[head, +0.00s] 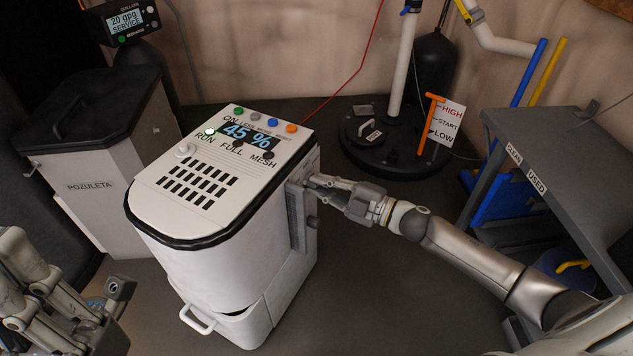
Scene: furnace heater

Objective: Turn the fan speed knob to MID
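The white heater unit (215,262) stands in the middle of the floor, with a lit display reading 45 % (249,132) on its top. A narrow grey panel (297,222) is on its right side, with a small dark knob (312,222) low on it. My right gripper (308,184) reaches in from the right, with its fingertips at the upper part of this panel. Whether they hold a knob there is too small to tell, and no MID mark is readable. My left gripper (85,305) is at the lower left, away from the heater and partly cut off.
A white bin marked POZULETA (90,187) stands at the left. A grey table (560,150) is at the right. Floor before the heater's right side is clear.

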